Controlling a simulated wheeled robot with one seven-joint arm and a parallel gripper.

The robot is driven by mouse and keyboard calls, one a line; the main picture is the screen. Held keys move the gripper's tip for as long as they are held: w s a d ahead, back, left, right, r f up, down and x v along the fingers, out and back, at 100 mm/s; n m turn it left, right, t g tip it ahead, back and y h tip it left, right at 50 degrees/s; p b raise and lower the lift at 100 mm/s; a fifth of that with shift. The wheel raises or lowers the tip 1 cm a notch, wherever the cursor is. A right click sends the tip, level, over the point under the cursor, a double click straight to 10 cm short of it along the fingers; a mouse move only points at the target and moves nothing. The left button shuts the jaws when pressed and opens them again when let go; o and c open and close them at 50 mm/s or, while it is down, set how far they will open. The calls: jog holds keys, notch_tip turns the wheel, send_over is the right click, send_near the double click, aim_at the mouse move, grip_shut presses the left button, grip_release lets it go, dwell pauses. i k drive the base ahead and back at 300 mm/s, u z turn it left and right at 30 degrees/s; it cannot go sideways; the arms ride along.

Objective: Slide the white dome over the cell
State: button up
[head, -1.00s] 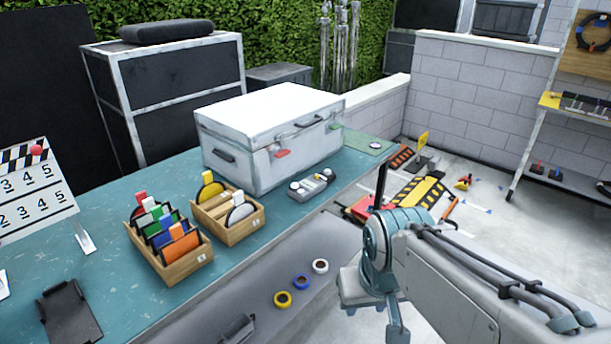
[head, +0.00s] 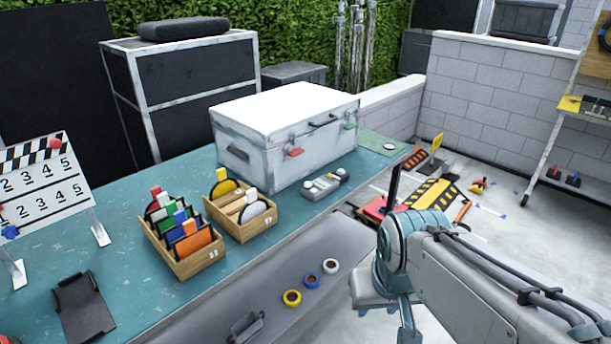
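A small grey meter-like device (head: 325,187) lies on the teal table top, in front of the white case. At this size I cannot tell which covers the cell. My gripper (head: 385,290) is at the end of my arm, at the lower right, beyond the table's front edge and apart from the device. Its fingertips do not show clearly, and I see nothing held in it.
The white case (head: 285,130) stands behind the device. Wooden boxes with coloured cards (head: 187,255) and round discs (head: 240,217) stand to its left. A clapperboard (head: 45,190) stands at far left. Tape rolls (head: 311,281) sit on a lower grey surface in front.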

aim_at(307, 185)
jog(key=u, duration=0.1)
jog(key=i, duration=1.2)
jog(key=u, duration=0.05)
